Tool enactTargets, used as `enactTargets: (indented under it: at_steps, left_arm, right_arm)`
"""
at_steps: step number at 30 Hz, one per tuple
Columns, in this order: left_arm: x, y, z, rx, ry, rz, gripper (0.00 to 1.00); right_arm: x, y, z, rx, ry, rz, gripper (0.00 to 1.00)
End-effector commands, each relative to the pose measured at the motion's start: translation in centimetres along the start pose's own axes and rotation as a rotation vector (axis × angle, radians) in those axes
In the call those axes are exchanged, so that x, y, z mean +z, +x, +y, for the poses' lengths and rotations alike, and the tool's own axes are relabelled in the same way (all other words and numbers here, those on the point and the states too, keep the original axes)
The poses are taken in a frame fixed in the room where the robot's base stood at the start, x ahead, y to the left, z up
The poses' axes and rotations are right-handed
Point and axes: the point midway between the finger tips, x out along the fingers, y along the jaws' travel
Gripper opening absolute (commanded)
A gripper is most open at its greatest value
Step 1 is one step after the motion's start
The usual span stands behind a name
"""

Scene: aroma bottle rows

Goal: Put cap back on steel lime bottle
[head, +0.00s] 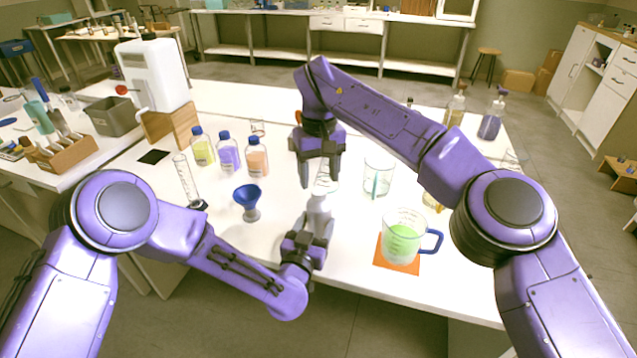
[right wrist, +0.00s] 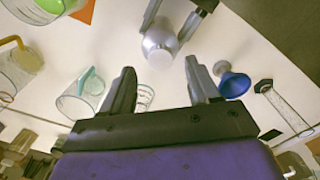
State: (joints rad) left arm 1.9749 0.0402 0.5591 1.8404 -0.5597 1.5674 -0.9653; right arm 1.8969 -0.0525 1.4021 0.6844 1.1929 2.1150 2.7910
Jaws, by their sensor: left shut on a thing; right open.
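A steel bottle (head: 319,208) stands upright near the table's front middle; it also shows in the right wrist view (right wrist: 160,42). My left gripper (head: 316,228) is shut on its body from the front. My right gripper (head: 319,183) is open and points down just above and behind the bottle's top. In the right wrist view its two fingers (right wrist: 160,70) are apart with nothing gripped between them. The bottle's top faces that camera, but I cannot tell whether a cap is on it. I cannot make out a separate loose cap.
A blue funnel (head: 247,200) and a glass cylinder (head: 181,180) stand left of the bottle. A jug of green liquid (head: 402,240) sits on an orange mat (head: 385,258) at right. A glass beaker (head: 379,176) stands behind it. Several blue-capped bottles (head: 228,155) stand behind left.

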Motion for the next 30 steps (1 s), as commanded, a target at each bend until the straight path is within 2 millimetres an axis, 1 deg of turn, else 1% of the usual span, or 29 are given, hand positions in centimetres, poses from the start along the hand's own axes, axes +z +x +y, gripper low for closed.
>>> enactTargets:
  at_steps: [3,9,10,11,13,15,17,20,21,29,30]
  left_arm:
    - [0.0,0.0,0.0,0.0,0.0,0.0,0.0]
    - [0.0,0.0,0.0,0.0,0.0,0.0,0.0]
    - [0.0,0.0,0.0,0.0,0.0,0.0,0.0]
    - [0.0,0.0,0.0,0.0,0.0,0.0,0.0]
    - [0.0,0.0,0.0,-0.001,0.0,0.0,0.0]
    - [0.0,0.0,0.0,0.0,0.0,0.0,0.0]
    - [0.0,0.0,0.0,0.0,0.0,0.0,0.0]
    - [0.0,0.0,0.0,-0.001,0.0,0.0,0.0]
    - [0.0,0.0,0.0,-0.001,0.0,0.0,0.0]
    - [0.0,0.0,0.0,0.0,0.0,0.0,0.0]
    - [0.0,0.0,0.0,0.0,0.0,0.0,0.0]
  right_arm:
    - [0.0,-0.8,0.0,0.0,0.001,0.0,0.61]
    - [0.0,-0.9,0.0,-0.001,-0.001,-0.001,0.61]
    - [0.0,-0.9,0.0,-0.001,-0.001,-0.001,0.59]
    - [0.0,-0.9,0.0,0.0,-0.001,0.0,0.59]
    - [0.0,-1.3,-0.3,0.007,-0.006,0.008,0.59]
    - [-0.2,-2.0,-0.2,0.052,-0.012,0.018,0.59]
    - [-0.2,-2.0,-0.1,0.057,-0.129,0.013,0.59]
    - [-0.2,-2.2,-0.1,0.063,-0.403,0.003,0.59]
    - [-0.2,-2.4,0.0,0.065,-0.528,-0.002,0.59]
    - [-0.3,-2.9,0.1,0.064,-1.342,-0.032,0.59]
    - [-0.3,-3.0,0.1,0.062,-1.468,-0.037,0.59]
